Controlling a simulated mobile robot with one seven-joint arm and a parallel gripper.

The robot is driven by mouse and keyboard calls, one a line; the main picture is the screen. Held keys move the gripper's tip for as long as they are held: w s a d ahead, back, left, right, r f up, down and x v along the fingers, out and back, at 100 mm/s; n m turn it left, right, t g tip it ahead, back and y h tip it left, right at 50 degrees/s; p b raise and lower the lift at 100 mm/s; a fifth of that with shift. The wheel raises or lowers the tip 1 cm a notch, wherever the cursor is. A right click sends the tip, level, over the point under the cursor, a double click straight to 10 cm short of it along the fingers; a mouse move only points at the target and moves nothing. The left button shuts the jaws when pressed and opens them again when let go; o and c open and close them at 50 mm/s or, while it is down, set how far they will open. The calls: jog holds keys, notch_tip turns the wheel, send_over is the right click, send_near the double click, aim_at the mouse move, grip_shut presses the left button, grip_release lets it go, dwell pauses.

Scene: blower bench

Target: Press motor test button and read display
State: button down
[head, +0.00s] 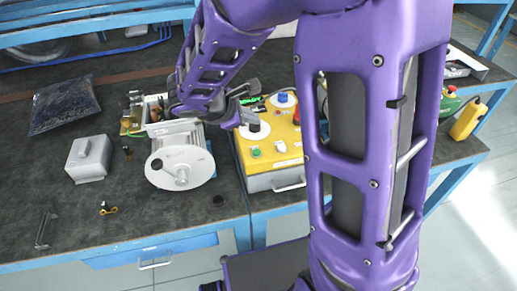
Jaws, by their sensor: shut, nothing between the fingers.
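The yellow test box (266,164) sits on the bench at the picture's centre, with several coloured buttons on its sloped top. A green button (256,152) is at its front left, a blue knob (283,97) at its back, and a black knob (253,131) at its left. The red control at its right is partly hidden by my arm. I cannot make out a lit display or any reading. My gripper (246,117) is shut and empty by the box's back left part. Whether it touches the box I cannot tell. The blower motor (181,162), with a pale round face, stands left of the box.
A grey metal cover (88,158), a dark bag (64,105) and small loose parts lie on the left of the bench. A yellow pendant (467,120) is at the right edge. My arm hides the bench right of the box. The front left bench is mostly free.

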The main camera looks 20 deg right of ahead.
jog(key=shift+f, duration=0.1)
jog(key=b, duration=0.3)
send_over(257, 153)
jog(key=a, duration=0.1)
notch_tip(257, 153, down, 7)
jog(key=shift+w+f, duration=0.1)
jog(key=shift+f, duration=0.1)
jog(key=shift+f+b, duration=0.65)
jog(key=shift+b, duration=0.05)
dwell(1.3)
jog(key=shift+f+b, duration=0.45)
jog(key=shift+b, duration=0.15)
jog(key=shift+f+b, duration=0.35)
jog(key=shift+b, duration=0.1)
dwell(0.5)
jog(key=shift+r, duration=0.1)
jog(key=shift+r+p, duration=0.5)
jog(key=shift+r, duration=0.25)
